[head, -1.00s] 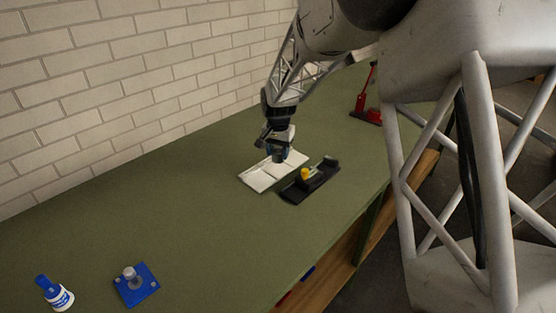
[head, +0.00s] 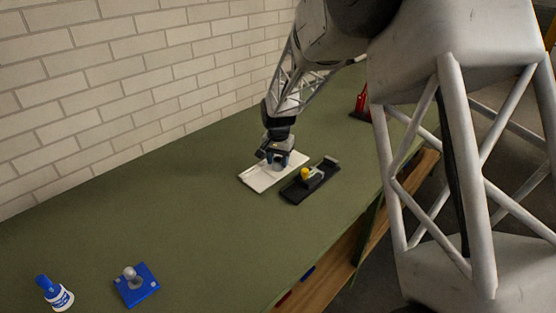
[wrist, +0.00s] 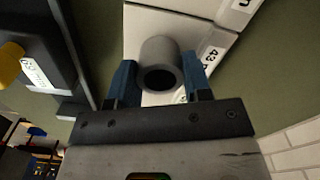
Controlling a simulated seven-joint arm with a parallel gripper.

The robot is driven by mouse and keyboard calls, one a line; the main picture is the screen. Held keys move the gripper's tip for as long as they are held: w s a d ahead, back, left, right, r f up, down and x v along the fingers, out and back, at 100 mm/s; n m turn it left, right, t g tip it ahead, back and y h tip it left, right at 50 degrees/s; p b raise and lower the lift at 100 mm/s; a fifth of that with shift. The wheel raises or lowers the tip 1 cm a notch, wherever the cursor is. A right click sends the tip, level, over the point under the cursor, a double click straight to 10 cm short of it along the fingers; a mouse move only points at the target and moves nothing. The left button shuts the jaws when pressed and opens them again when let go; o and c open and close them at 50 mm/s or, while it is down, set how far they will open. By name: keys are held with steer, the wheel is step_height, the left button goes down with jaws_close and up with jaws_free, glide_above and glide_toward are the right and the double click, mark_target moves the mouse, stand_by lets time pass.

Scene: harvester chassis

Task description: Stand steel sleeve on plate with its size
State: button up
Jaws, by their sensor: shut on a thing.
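The steel sleeve is a short grey hollow cylinder (wrist: 160,51). In the wrist view my gripper (wrist: 160,82) has one blue finger on each side of it and is shut on it. The sleeve's dark bore faces the wrist camera. In the head view my gripper (head: 278,162) points down over the white plate (head: 257,180). The plate also shows in the wrist view (wrist: 140,22), with a seam and size labels; one reads "43" (wrist: 212,58), another is cut off at the top edge. The sleeve's lower end is hidden, so I cannot tell whether it touches the plate.
A black fixture (head: 296,192) with a yellow knob (head: 305,172) lies close beside the plate. A red object (head: 362,106) stands behind. The green bench between is clear.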

mark_target(278, 159)
steer(key=shift+f, duration=0.1)
steer(key=o, duration=1.2)
step_height(278, 159, up, 12)
steer(key=shift+r, duration=0.15)
stand_by(0.6)
